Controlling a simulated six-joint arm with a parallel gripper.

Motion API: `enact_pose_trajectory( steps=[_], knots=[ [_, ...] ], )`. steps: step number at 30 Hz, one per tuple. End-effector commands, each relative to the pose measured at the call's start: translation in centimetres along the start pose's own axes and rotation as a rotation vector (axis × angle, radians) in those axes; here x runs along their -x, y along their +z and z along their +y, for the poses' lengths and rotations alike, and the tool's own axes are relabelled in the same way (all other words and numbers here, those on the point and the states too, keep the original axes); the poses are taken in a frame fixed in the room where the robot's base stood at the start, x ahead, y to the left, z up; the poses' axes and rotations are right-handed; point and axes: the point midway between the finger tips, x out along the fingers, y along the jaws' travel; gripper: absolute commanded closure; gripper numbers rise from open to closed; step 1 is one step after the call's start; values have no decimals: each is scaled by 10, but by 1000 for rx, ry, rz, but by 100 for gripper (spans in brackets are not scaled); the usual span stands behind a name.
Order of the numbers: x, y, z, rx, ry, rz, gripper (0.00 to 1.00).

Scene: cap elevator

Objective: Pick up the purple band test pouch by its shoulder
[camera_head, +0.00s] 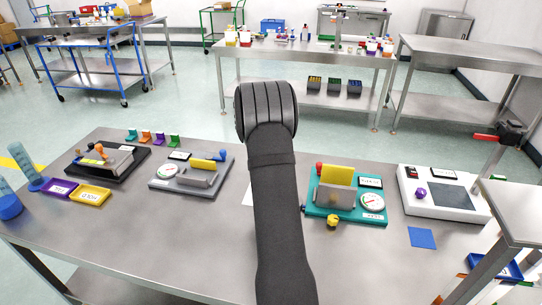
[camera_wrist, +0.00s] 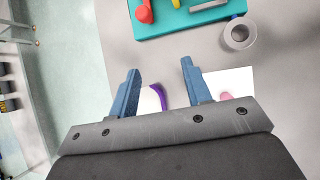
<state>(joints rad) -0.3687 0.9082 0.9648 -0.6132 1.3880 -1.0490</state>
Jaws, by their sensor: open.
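A white item with a purple band (camera_wrist: 159,97), which looks like the purple band test pouch, lies on the grey table in the wrist view. It shows between the two blue fingers of my gripper (camera_wrist: 159,70), and its lower part is hidden behind the gripper body. The fingers are apart with nothing visibly held. I cannot tell how high they are above the pouch. In the head view my dark arm covers the middle of the table, and neither the pouch nor the fingers can be made out there.
A white sheet (camera_wrist: 237,80) with a pink item (camera_wrist: 227,96) lies to the right, near a grey ring (camera_wrist: 240,34). A teal fixture (camera_head: 318,214) stands right of my arm, a grey fixture (camera_head: 165,183) left. A white device (camera_head: 414,204) and blue square (camera_head: 422,238) are farther right.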

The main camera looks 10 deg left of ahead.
Motion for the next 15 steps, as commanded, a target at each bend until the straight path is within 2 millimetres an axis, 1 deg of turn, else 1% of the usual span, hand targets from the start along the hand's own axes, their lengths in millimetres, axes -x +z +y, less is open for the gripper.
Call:
enact_pose_trajectory(
  steps=[1,2,3,5,6,9,12,15],
  knots=[
    [22,-1,15,-20,-9,88,55],
    [34,-2,21,-24,-16,141,55],
    [51,-4,29,-25,-20,212,55],
    [75,-5,40,-21,-21,312,55],
    [91,-5,46,-14,-18,371,55],
    [125,-5,57,10,-1,492,55],
    [146,-4,62,29,14,565,55],
    [152,-6,64,39,19,595,55]
  ],
)
